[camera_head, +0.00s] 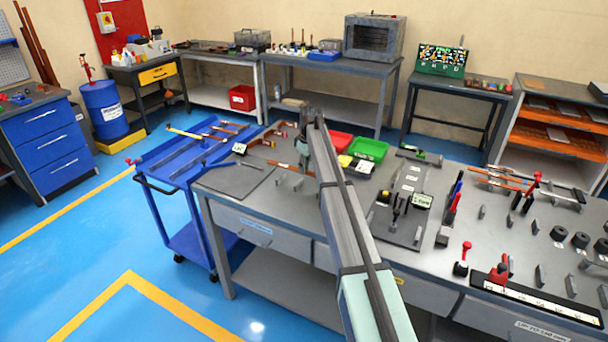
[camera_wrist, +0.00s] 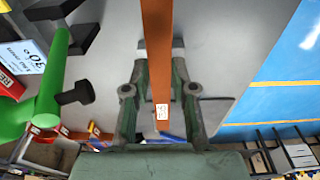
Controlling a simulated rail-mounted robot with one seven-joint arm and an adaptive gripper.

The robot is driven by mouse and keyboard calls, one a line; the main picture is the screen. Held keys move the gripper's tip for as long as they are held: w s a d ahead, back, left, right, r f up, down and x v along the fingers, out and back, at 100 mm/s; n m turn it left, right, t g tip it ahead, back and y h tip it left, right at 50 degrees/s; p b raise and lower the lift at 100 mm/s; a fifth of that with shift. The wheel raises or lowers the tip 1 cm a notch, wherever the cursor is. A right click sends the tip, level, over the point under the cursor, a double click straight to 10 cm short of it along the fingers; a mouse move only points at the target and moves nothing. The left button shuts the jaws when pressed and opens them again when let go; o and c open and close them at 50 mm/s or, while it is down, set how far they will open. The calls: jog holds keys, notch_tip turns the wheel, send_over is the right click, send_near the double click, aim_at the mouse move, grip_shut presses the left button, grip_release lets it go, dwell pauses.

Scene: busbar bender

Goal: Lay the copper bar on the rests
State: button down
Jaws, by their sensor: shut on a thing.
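The copper bar (camera_wrist: 157,40) runs lengthwise between the fingers of my gripper (camera_wrist: 160,75) in the wrist view, with a small white label near its lower end. My gripper is shut on it. In the head view my gripper (camera_head: 302,146) is over the left part of the grey workbench, and a short stretch of the copper bar (camera_head: 283,165) shows beside it. Grey upright supports (camera_head: 290,182), perhaps the rests, stand just below. A dark block (camera_wrist: 177,44) shows behind the bar in the wrist view. I cannot tell whether the bar touches anything.
A blue trolley (camera_head: 160,158) with bars and tools stands left of the workbench. Red and green bins (camera_head: 368,149) stand behind my arm. A green cylinder with dark knobs (camera_wrist: 48,85) is close on the left in the wrist view. Several copper bars (camera_head: 500,180) lie at the right.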

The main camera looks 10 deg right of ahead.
aim_at(307, 172)
notch_tip(307, 172, down, 4)
jog(key=shift+r+p, duration=0.2)
jog(key=shift+p, duration=0.35)
jog(key=shift+f, duration=0.3)
jog(key=shift+f, duration=0.55)
jog(key=c, duration=0.9)
grip_release()
jog(key=shift+c, duration=0.2)
jog(key=shift+r, duration=0.55)
notch_tip(307, 172, up, 12)
jog(key=d+b, duration=0.1)
jog(key=b, duration=0.2)
jog(key=shift+s, duration=0.45)
